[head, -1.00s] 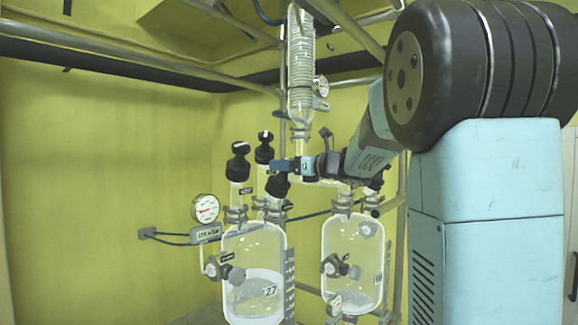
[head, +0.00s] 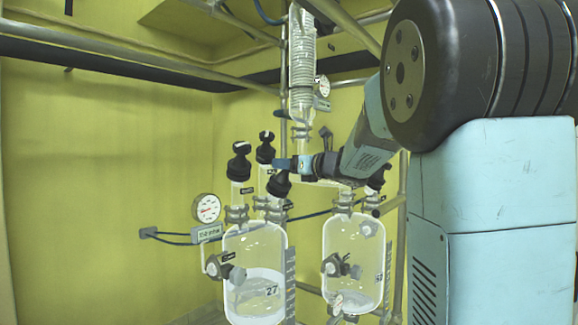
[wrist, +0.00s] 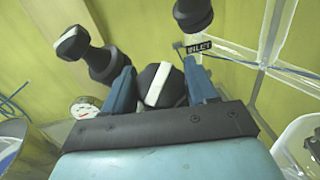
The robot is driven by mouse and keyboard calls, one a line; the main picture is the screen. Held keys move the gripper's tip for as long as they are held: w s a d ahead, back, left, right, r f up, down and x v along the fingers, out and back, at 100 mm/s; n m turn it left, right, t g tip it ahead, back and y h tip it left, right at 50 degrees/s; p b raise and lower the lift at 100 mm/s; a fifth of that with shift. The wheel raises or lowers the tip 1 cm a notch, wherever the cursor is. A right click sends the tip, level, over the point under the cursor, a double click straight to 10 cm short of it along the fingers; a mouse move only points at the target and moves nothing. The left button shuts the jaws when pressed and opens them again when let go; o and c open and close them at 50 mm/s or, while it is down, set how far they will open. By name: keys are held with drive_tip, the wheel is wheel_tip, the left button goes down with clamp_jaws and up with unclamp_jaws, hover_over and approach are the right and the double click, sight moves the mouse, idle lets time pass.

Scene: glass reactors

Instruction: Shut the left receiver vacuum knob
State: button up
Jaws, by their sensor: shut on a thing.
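The left receiver (head: 254,262) is a glass vessel with a 27 mark and pale liquid low inside. Several black knobs with white marks stand above it: one far left (head: 240,163), one behind (head: 265,150), and one lower at right (head: 278,184). My gripper (head: 281,166) is at this lower knob, coming from the right. In the wrist view, the blue fingers are on both sides of a black knob with a white stripe (wrist: 160,85), shut on it. Its label is hidden, so I cannot read whether it is the vacuum one.
A second black knob (wrist: 88,53) is close to the left finger; another (wrist: 192,15) beside an INLET label is farther up. A dial gauge (head: 206,208) with a readout is left of the left receiver. The right receiver (head: 353,265) stands under my arm. A glass coil column (head: 301,70) rises behind.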

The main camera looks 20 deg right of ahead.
drive_tip(key=m+h, duration=0.4)
drive_tip(key=m+t+h, duration=0.1)
drive_tip(key=m+h, duration=0.2)
drive_tip(key=shift+d+m+t+h, duration=0.15)
drive_tip(key=shift+m+t+h, duration=0.15)
drive_tip(key=shift+m+h, duration=0.1)
drive_tip(key=shift+d+m+g+h, duration=0.15)
drive_tip(key=shift+m+g+h, duration=0.35)
drive_tip(key=shift+m+h, duration=1.6)
drive_tip(key=shift+m, duration=0.2)
drive_tip(key=shift+m+g+h, duration=0.4)
drive_tip(key=shift+m+h, duration=0.1)
drive_tip(key=shift+m, duration=0.2)
drive_tip(key=shift+r, duration=0.1)
drive_tip(key=o, duration=1)
drive_tip(key=shift+c, duration=0.2)
